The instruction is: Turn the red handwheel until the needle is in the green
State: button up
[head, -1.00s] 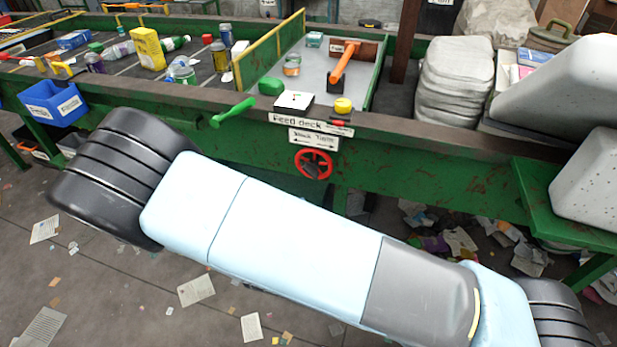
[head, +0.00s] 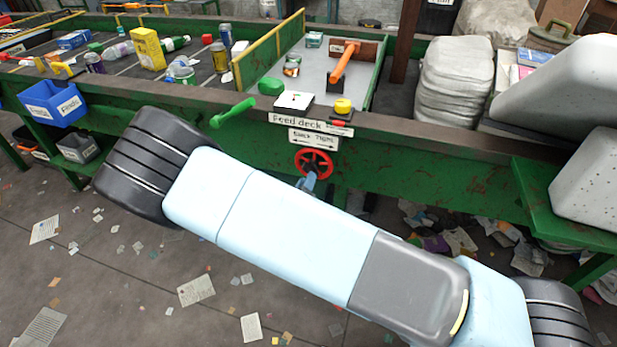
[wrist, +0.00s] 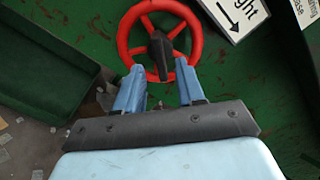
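The red handwheel (head: 314,151) is mounted on the green side of the feed deck, below its signs. In the wrist view the red rim (wrist: 124,38) and dark hub knob (wrist: 159,52) face me. My gripper (head: 309,181) is at the wheel's lower edge. In the wrist view its two blue fingers (wrist: 159,80) are spread apart, over the lower left and lower right rim, with the bottom rim between them. I cannot tell whether they touch it. A small white-faced gauge (head: 294,101) sits on the deck edge above; its needle and green zone are too small to read.
A yellow button (head: 343,105) and a green lever (head: 232,113) are on the deck edge above the wheel. A direction sign (wrist: 236,14) is close to the wheel's upper right. Paper scraps litter the floor.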

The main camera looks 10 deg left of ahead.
aim_at(314, 163)
jog(key=shift+w+d, duration=0.1)
jog(key=shift+w, duration=1.35)
jog(key=shift+c, duration=0.4)
grip_shut()
